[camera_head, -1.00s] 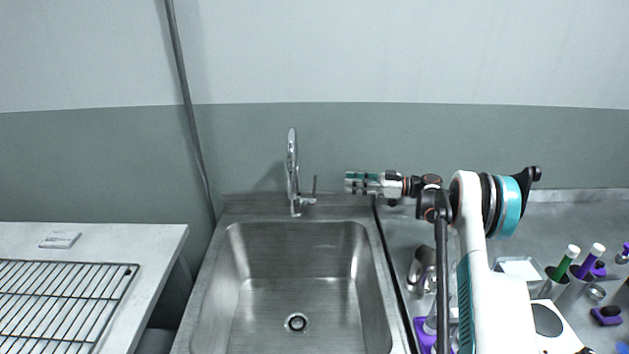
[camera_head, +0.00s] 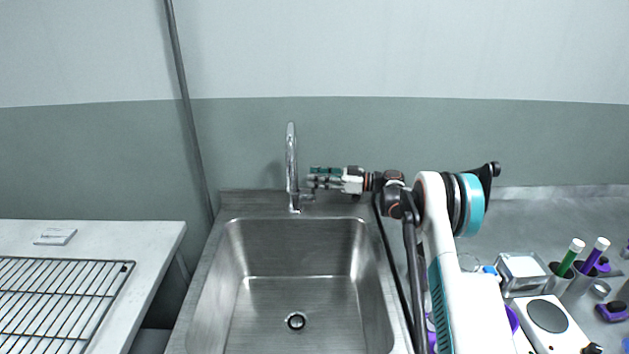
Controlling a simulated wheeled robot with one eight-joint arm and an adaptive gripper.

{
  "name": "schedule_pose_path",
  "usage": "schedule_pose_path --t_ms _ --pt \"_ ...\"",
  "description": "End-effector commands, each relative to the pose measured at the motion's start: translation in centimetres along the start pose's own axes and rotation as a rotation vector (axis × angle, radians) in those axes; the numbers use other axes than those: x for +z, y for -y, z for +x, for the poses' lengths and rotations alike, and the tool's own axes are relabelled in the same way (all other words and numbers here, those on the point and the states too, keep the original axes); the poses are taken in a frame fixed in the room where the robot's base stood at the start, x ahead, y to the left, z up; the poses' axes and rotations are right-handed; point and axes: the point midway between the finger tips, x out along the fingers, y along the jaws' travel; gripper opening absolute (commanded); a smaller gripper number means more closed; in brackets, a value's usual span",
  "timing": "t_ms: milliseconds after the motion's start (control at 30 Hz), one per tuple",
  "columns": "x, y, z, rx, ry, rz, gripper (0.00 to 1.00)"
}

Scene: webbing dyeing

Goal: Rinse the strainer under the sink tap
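The chrome sink tap (camera_head: 291,165) stands upright behind the steel sink (camera_head: 300,258). No water shows below it. The sink basin is empty, with a round drain (camera_head: 296,321) in its floor. My gripper (camera_head: 312,179) points left, level with the tap's lower half, just right of the tap body. Its tips overlap the tap's side lever, which is mostly hidden; I cannot tell if they touch it. The finger gap is too small to read, and nothing is seen held. I cannot make out a strainer; a thin round rim (camera_head: 470,262) partly behind my arm is unclear.
A wire rack (camera_head: 60,300) lies on the pale left table (camera_head: 150,240).

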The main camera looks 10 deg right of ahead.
Motion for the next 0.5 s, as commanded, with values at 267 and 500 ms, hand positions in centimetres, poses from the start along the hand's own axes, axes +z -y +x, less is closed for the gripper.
schedule_pose_path --t_ms 267,500 --pt "-0.04 -0.01 1.02 0.0 0.0 0.0 0.29" --pt "-0.04 -0.01 1.0 0.0 0.0 0.0 0.14"
